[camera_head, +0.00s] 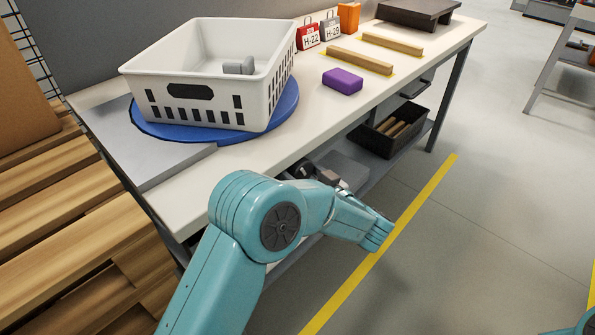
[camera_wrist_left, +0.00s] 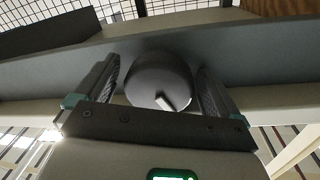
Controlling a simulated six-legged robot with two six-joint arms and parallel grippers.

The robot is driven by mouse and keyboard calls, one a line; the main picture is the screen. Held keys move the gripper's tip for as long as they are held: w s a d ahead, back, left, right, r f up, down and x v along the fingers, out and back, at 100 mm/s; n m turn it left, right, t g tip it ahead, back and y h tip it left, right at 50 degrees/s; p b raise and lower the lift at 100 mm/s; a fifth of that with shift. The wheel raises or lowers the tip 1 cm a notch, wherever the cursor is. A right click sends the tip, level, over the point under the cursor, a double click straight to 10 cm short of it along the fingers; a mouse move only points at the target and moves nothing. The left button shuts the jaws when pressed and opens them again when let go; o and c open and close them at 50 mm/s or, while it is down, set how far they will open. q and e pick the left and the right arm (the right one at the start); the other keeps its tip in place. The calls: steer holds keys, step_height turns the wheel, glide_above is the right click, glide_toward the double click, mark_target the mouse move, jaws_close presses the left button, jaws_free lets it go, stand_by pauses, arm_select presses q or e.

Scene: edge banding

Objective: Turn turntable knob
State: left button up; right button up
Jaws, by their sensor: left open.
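The dark round knob (camera_wrist_left: 158,72) with a pale pointer mark shows in the left wrist view, on a grey panel. My left gripper (camera_wrist_left: 160,82) is open, with one finger on each side of the knob. I cannot tell whether the fingers touch it. In the head view the knob cannot be made out, and my left arm reaches to the table's front edge. The blue turntable (camera_head: 285,108) lies on the table's left part and carries a white basket (camera_head: 205,95). A grey part (camera_head: 237,67) lies in the basket. My right gripper is out of view.
The white table (camera_head: 405,72) holds a purple block (camera_head: 343,80), two wooden strips (camera_head: 360,60), tags and an orange block (camera_head: 348,17). A black bin (camera_head: 393,130) sits on the lower shelf. Wooden pallets (camera_head: 70,230) stand close at left.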

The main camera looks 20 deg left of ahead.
arm_select(q)
steer(key=shift+s+d+r, duration=0.1)
steer(key=shift+d+r, duration=0.05)
steer(key=c, duration=1)
steer(key=n+b, duration=0.1)
steer(key=n, duration=0.2)
steer(key=shift+f+b, duration=0.25)
steer(key=shift+b, duration=0.15)
steer(key=shift+n+y+b, duration=0.4)
steer(key=shift+n+b, duration=0.65)
steer(key=shift+n, duration=0.95)
steer(key=shift+r, duration=0.1)
